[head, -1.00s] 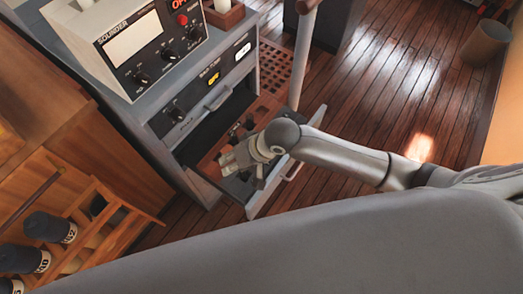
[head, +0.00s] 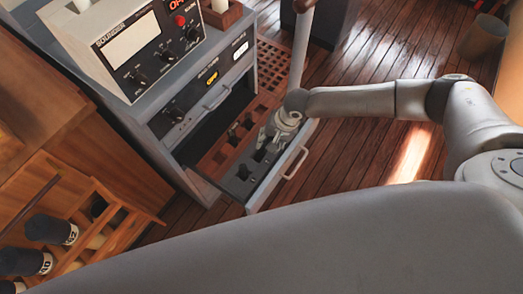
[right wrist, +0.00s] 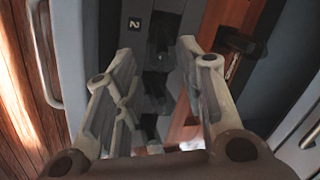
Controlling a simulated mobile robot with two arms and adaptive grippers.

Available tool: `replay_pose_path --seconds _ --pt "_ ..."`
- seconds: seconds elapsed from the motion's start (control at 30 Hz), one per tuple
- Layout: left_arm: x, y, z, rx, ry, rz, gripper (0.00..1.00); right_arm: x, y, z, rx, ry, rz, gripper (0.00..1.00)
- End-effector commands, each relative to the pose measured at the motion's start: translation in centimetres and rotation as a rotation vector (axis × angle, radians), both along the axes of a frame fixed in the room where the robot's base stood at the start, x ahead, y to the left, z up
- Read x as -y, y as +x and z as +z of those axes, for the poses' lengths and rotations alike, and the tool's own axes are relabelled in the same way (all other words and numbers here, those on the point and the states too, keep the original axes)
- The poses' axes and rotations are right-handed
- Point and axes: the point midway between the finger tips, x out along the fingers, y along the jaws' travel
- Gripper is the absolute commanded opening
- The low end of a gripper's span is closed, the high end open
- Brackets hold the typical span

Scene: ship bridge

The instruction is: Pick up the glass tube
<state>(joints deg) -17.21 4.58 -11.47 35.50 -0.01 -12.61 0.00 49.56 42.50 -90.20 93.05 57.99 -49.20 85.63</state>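I cannot make out the glass tube for certain in either view. An open drawer (head: 291,166) holds a dark grey insert (head: 232,186) with several slots and a reddish-brown wooden insert (head: 208,164) beside it. My right gripper (head: 264,140) is over the drawer's far right part, pointing down. In the right wrist view its two fingers are spread, with nothing between the tips (right wrist: 158,58). Behind them is the dark insert (right wrist: 136,45) with a "2" label; a faint shape in its slot is too dim to name. My left gripper is not in view.
The grey cabinet (head: 170,148) carries an instrument box (head: 124,42) on top. A wooden rack (head: 122,205) with dark bottles stands at left. The wooden floor on the right is clear apart from a bin (head: 484,38).

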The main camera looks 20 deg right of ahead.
Motion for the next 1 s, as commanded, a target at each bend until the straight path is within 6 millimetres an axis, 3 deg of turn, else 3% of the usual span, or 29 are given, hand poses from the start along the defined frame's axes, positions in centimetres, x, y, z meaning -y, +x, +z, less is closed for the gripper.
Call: replay_pose_path --seconds 0.17,0.5,0.83,1.0 --pt "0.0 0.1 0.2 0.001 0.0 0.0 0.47 -0.4 0.1 -1.0 0.0 0.0 0.002 0.37" --pt "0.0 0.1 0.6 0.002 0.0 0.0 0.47 -1.7 0.7 -4.8 0.002 -0.001 0.003 0.37" --pt "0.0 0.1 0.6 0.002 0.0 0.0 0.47 -1.8 0.7 -5.3 0.001 -0.001 0.002 0.37" --pt "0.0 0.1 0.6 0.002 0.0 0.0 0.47 -1.8 0.7 -5.3 0.0 0.0 0.002 0.15"
